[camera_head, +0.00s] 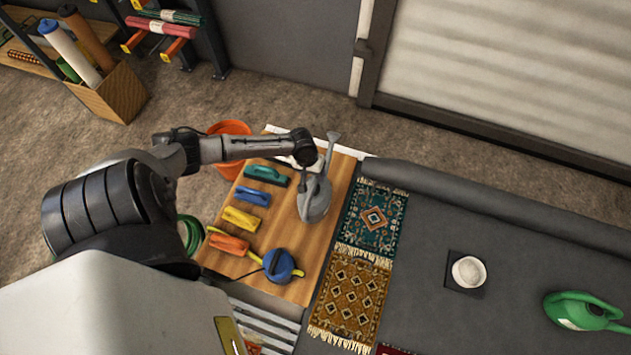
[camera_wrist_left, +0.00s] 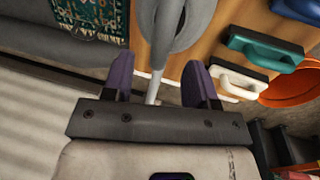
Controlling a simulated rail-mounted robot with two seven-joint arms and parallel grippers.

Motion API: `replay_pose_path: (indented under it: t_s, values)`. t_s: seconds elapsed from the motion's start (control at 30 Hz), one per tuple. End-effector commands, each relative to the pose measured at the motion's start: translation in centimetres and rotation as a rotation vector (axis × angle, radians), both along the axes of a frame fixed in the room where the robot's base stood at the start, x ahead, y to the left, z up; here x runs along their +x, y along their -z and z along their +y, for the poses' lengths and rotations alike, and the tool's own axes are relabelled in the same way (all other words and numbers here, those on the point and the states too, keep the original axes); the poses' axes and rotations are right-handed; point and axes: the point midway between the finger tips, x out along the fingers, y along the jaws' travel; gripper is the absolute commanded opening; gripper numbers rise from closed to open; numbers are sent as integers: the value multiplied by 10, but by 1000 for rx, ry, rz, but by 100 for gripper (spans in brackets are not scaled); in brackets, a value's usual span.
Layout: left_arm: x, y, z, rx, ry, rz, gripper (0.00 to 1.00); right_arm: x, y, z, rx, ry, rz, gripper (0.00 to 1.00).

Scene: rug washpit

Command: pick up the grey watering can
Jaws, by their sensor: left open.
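The grey watering can (camera_head: 315,201) stands on the wooden table near its right edge, its long spout reaching toward the far edge. My left gripper (camera_head: 309,163) is at the can's far side, beside the spout, pointing down. In the left wrist view, the open gripper (camera_wrist_left: 160,82) has its two purple fingers on either side of the can's thin grey spout (camera_wrist_left: 158,60), with gaps on both sides. The can's round body (camera_wrist_left: 185,25) is partly cut off at the top. My right gripper is not in view.
Green (camera_head: 265,174), blue (camera_head: 251,196), yellow (camera_head: 241,218) and orange (camera_head: 229,243) brushes lie left of the can. A blue round tool (camera_head: 279,265) lies nearer. An orange bucket (camera_head: 229,128) stands behind the table. Rugs (camera_head: 374,218) lie to the right; a green can (camera_head: 580,311) is farther right.

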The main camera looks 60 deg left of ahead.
Motion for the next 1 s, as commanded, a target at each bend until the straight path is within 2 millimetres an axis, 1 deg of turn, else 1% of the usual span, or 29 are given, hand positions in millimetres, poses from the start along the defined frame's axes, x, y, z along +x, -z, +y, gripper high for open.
replay_pose_path:
  t_s: [0.03,0.1,0.33,0.43,0.63,0.77,0.83,1.0]
  values:
    - [1,8,-1,0,0,0,53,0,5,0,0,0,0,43]
    - [1,12,-2,-1,0,1,53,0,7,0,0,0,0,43]
    - [2,19,-3,0,1,1,53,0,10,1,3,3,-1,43]
    - [4,25,-3,-1,1,1,53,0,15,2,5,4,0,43]
    - [8,50,-5,0,1,1,53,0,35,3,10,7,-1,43]
    - [10,65,-7,0,1,0,53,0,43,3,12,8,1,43]
    - [11,67,-8,0,1,0,53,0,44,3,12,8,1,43]
    - [11,66,-8,0,2,0,53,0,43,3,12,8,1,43]
